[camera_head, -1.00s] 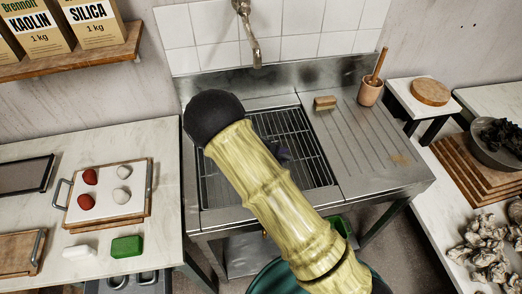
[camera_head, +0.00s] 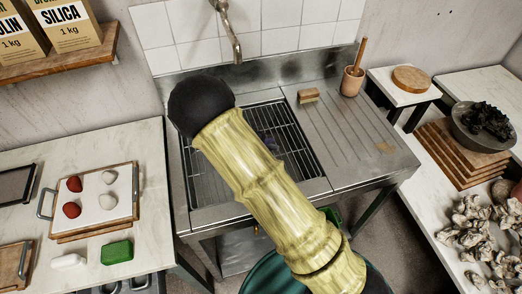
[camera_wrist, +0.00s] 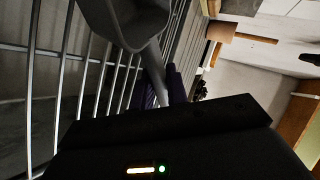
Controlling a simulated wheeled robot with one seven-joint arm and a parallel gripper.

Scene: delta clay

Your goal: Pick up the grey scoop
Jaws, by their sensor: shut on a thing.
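The grey scoop (camera_wrist: 125,22) shows at the top of the wrist view, its bowl over the wire rack and its handle running down to my gripper. My gripper (camera_wrist: 160,88) has dark purple fingers, shut around the handle. In the head view only a small part of my gripper (camera_head: 271,143) shows past my arm, over the sink rack (camera_head: 290,130). The scoop is hidden behind my arm there. I cannot tell whether the scoop touches the rack.
The steel drainboard (camera_head: 345,135) holds a brush (camera_head: 308,96) and a clay pot (camera_head: 352,82) with a wooden handle. The faucet (camera_head: 229,30) hangs behind the sink. A tray with red and white lumps (camera_head: 93,232) is on the left counter. The drainboard's middle is clear.

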